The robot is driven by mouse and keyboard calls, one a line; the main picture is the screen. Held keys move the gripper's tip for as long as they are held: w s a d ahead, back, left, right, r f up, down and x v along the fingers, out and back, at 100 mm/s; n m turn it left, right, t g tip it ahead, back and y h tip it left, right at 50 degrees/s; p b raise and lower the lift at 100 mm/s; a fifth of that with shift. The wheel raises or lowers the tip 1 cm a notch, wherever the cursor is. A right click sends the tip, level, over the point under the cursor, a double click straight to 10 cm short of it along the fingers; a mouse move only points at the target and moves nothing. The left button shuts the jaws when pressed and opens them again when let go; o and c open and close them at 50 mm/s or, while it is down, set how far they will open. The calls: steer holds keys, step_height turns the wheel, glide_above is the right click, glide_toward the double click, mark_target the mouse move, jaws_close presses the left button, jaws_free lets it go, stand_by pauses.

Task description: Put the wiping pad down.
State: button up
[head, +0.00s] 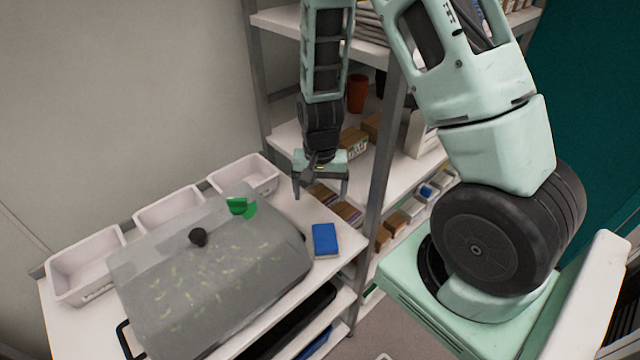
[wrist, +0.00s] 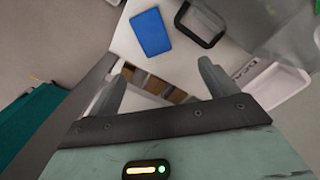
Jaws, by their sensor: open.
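The wiping pad (head: 325,240) is a blue block lying flat on the white bench top (head: 336,264), near its right edge, beside the translucent domed lid. In the wrist view the blue pad (wrist: 151,33) lies beyond my fingertips, apart from them. My gripper (head: 320,190) is open and empty, above the back of the bench and clear of the pad. In the wrist view its two fingers (wrist: 163,80) stand wide apart with nothing between them.
The domed lid (head: 215,270) with a black knob covers small seedlings; a green clip (head: 241,206) sits on it. White bins (head: 85,265) line the back. A shelf rack (head: 375,190) with boxes stands close behind and right of my gripper.

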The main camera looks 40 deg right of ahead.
steer(key=a+r+n, duration=0.1)
steer(key=a+r, duration=0.1)
steer(key=a, duration=0.1)
steer(key=s+a+r+n, duration=0.1)
steer(key=a+r+n, duration=0.1)
steer(key=a+r, duration=0.1)
steer(key=s+a+r+n+y, duration=0.1)
steer(key=a+r, duration=0.2)
steer(key=a, duration=0.1)
steer(key=shift+a+r+n, duration=0.2)
steer(key=shift+a+n, duration=0.05)
steer(key=shift+n, duration=0.05)
steer(key=s+a+r+n, duration=0.5)
steer(key=s+a+n, duration=0.1)
steer(key=s, duration=0.2)
steer(key=s+a+r+n, duration=0.5)
steer(key=s+a, duration=0.1)
steer(key=s, duration=0.1)
steer(key=shift+s+n, duration=0.35)
steer(key=shift+n, duration=0.05)
steer(key=shift+f, duration=0.15)
